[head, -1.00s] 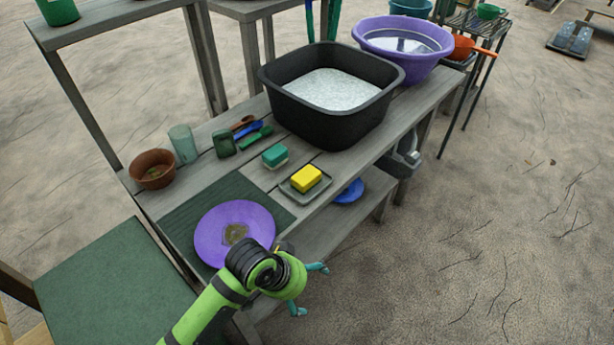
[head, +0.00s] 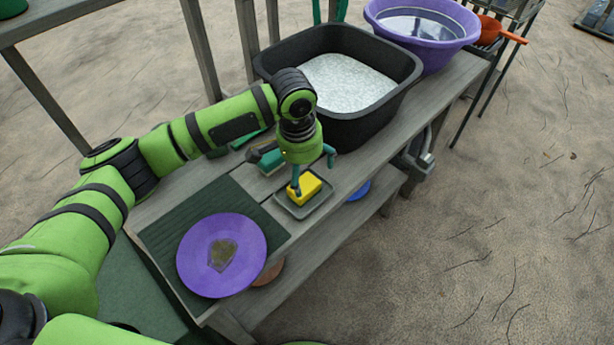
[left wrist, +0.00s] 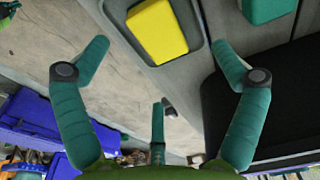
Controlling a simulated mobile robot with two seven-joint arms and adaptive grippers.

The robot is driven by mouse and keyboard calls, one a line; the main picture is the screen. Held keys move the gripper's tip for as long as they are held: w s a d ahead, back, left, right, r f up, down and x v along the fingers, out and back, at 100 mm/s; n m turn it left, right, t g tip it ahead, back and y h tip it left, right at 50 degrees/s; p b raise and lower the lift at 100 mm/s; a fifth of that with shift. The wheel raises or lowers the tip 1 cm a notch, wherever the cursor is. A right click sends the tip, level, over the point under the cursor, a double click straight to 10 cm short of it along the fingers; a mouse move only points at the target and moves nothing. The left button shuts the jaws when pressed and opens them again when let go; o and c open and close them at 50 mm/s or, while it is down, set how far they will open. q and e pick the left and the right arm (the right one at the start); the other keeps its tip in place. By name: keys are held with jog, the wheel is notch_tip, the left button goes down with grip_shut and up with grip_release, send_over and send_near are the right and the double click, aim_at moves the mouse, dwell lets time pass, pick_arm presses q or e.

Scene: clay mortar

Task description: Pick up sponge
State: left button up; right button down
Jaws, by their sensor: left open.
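A yellow sponge (head: 311,188) lies on a small grey tray (head: 327,199) near the front edge of the wooden bench. My left gripper (head: 313,171) is open and empty, pointing down just above the tray, with one finger in front of the sponge's left part. In the left wrist view the yellow sponge (left wrist: 157,31) shows at the top between the spread teal fingers. I cannot tell from these views whether a finger touches it. A teal block (head: 271,161), possibly another sponge, is behind, partly hidden by my gripper. My right gripper is not in view.
A black basin (head: 350,127) with whitish contents stands right behind my left gripper. A purple plate (head: 222,255) lies on a dark green mat (head: 157,233) to the left. A purple tub (head: 424,52) stands farther back. The bench's front edge is close to the tray.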

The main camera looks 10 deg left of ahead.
aim_at(307, 188)
pick_arm(q)
jog(key=shift+w+f, duration=0.15)
jog(key=shift+f, duration=0.25)
jog(key=f, duration=0.5)
jog(key=shift+s+d+f, duration=0.1)
jog(key=shift+s+d, duration=0.1)
jog(key=shift+s, duration=0.2)
jog(key=shift+f, duration=0.3)
jog(key=c, duration=1.1)
